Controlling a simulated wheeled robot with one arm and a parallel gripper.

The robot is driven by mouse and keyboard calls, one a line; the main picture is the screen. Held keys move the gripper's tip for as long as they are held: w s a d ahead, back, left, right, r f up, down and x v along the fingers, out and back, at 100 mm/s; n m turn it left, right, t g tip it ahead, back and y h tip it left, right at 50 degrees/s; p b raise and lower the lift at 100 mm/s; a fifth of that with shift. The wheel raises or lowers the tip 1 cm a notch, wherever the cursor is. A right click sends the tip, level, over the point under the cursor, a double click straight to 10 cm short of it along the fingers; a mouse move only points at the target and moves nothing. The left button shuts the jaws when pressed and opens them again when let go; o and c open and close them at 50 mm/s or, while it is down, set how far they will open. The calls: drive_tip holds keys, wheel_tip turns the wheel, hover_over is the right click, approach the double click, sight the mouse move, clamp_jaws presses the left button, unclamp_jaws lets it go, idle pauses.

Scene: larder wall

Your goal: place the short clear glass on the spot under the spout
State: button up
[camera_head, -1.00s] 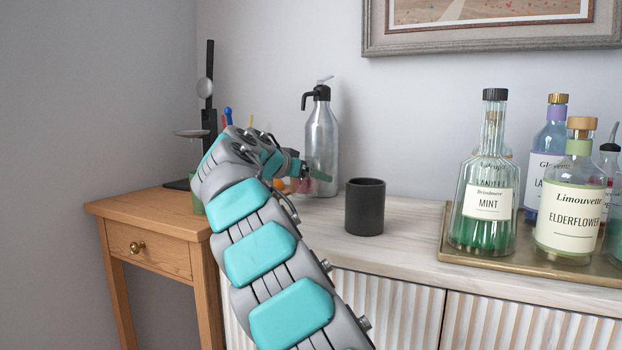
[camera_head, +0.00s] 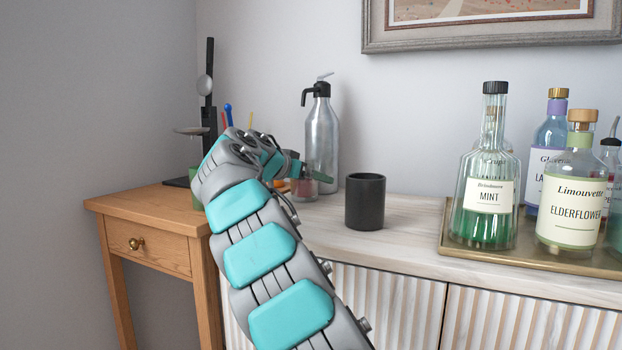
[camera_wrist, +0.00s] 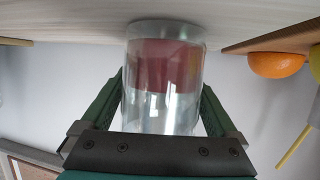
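The short clear glass (camera_wrist: 165,95) stands between the two green fingers of my gripper (camera_wrist: 163,92) in the wrist view. Both fingertips seem to touch its sides. A reddish band shows in or through it; I cannot tell which. In the head view the glass (camera_head: 326,184) shows partly beside my gripper (camera_head: 312,173), at the counter's left part. I cannot tell if its base rests on the counter. A silver bottle (camera_head: 322,140) with a black spout (camera_head: 305,97) pointing left stands just behind.
A black cup (camera_head: 365,203) stands right of the glass on the pale counter (camera_head: 405,235). Farther right a brass tray (camera_head: 470,252) holds several bottles. An orange (camera_wrist: 275,64) lies near the glass. A small wooden table (camera_head: 150,210) with a black stand (camera_head: 209,110) is left.

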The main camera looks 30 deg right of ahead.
drive_tip(key=shift+o, duration=0.2)
drive_tip(key=shift+r, duration=0.1)
drive_tip(key=shift+a+r+p, duration=0.15)
drive_tip(key=shift+r+p, duration=0.6)
drive_tip(key=b+v, duration=0.1)
drive_tip(key=v, duration=1)
drive_tip(key=shift+s+a, duration=0.2)
drive_tip(key=shift+a, duration=0.1)
